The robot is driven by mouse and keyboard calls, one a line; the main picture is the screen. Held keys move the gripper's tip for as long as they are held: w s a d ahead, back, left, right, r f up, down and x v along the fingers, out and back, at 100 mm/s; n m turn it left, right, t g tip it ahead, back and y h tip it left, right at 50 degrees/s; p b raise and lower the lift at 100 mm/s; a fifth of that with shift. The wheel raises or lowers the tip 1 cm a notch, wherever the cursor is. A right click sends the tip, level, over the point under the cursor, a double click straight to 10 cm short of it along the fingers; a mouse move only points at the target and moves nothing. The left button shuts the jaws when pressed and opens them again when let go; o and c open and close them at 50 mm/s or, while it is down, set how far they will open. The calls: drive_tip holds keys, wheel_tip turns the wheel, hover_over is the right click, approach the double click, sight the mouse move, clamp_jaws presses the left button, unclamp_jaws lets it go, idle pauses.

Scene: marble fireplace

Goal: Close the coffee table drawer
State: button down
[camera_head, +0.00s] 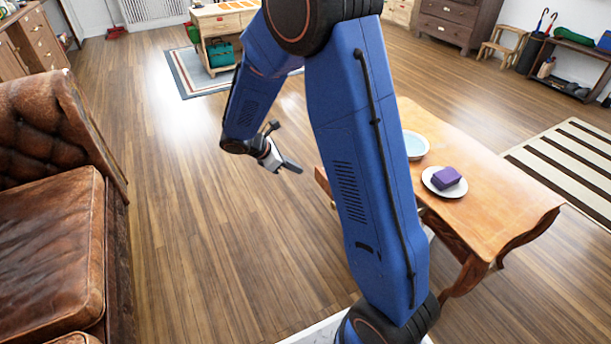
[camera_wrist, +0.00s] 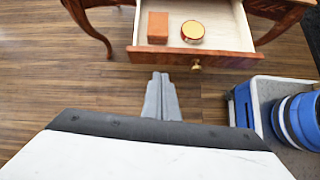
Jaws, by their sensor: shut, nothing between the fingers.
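The wooden coffee table (camera_head: 500,205) stands to the right of my arm in the head view. In the wrist view its drawer (camera_wrist: 232,28) is pulled out, with a white inside, a wooden front and a round brass knob (camera_wrist: 196,64). A brown box (camera_wrist: 158,27) and a round gold-rimmed tin (camera_wrist: 192,31) lie in the drawer. In the head view the drawer is mostly hidden behind my arm. My gripper (camera_head: 289,166) is shut and empty, in front of the table's left side. In the wrist view the gripper (camera_wrist: 161,80) points at the drawer front, a little left of the knob and apart from it.
A light blue bowl (camera_head: 416,146) and a white plate (camera_head: 432,187) with a purple block (camera_head: 446,178) stand on the tabletop. A brown leather sofa (camera_head: 50,240) is at the left. Wooden floor (camera_head: 180,240) lies clear between sofa and table.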

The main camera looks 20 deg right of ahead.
wheel_tip(320, 180, down, 2)
drive_tip(key=w+a+n, duration=0.1)
drive_tip(key=w+a, duration=0.1)
approach(322, 178)
wheel_tip(322, 178, down, 4)
drive_tip(key=shift+s+d+r, duration=0.15)
drive_tip(key=shift+d, duration=1.6)
drive_tip(key=d, duration=1.2)
drive_tip(key=w+d, duration=0.1)
drive_tip(key=d, duration=0.6)
